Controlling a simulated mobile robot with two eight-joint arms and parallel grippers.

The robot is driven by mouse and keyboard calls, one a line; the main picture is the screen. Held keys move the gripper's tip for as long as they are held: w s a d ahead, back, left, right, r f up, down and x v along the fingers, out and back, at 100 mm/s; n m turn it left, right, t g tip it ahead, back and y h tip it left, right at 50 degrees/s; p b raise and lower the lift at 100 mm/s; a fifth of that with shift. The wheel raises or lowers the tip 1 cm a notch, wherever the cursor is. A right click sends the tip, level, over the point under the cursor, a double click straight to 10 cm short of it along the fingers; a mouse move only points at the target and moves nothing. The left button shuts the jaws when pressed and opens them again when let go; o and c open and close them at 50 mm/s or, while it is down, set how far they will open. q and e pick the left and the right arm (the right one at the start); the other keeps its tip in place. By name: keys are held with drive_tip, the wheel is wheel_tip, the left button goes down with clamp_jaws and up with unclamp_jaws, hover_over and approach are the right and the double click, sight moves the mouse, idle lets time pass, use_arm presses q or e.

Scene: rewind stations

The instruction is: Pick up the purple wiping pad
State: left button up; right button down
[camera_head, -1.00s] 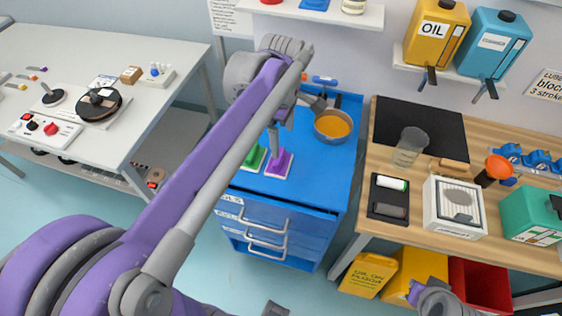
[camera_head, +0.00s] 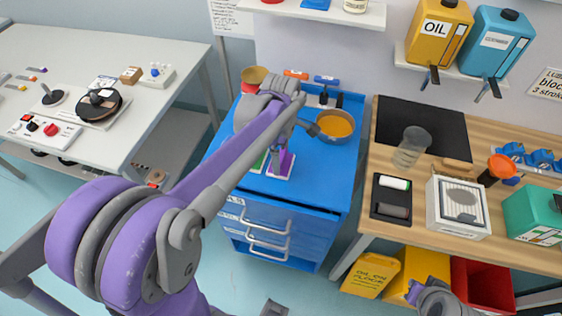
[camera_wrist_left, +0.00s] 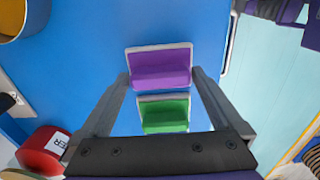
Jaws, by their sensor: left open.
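The purple wiping pad (camera_head: 284,166) lies on the blue cabinet top (camera_head: 330,170), near its front edge. A green pad (camera_head: 259,162) lies beside it on the left, partly hidden by my arm. My left gripper (camera_head: 279,152) is open above the purple pad and partly covers it. In the left wrist view the purple pad (camera_wrist_left: 160,66) shows between the tips of the open fingers (camera_wrist_left: 162,76), with the green pad (camera_wrist_left: 164,113) nearer the gripper's base. Whether the fingers touch the pad cannot be told.
An orange-filled pan (camera_head: 336,125) stands right of the gripper on the cabinet. A red can (camera_wrist_left: 42,148) and a yellow-rimmed container (camera_wrist_left: 14,18) show near the cabinet's edges in the wrist view. A wooden workbench (camera_head: 440,180) stands to the right.

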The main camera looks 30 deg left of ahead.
sight(281, 156)
use_arm(q)
drive_tip(key=c, duration=1.1)
drive_tip(key=shift+o, duration=0.2)
wheel_tip(281, 156, up, 10)
drive_tip(key=shift+p, duration=0.3)
drive_tip(key=o, duration=0.7)
drive_tip(key=c, duration=0.5)
drive_tip(key=shift+s+f, duration=0.1)
drive_tip(key=shift+s, duration=0.05)
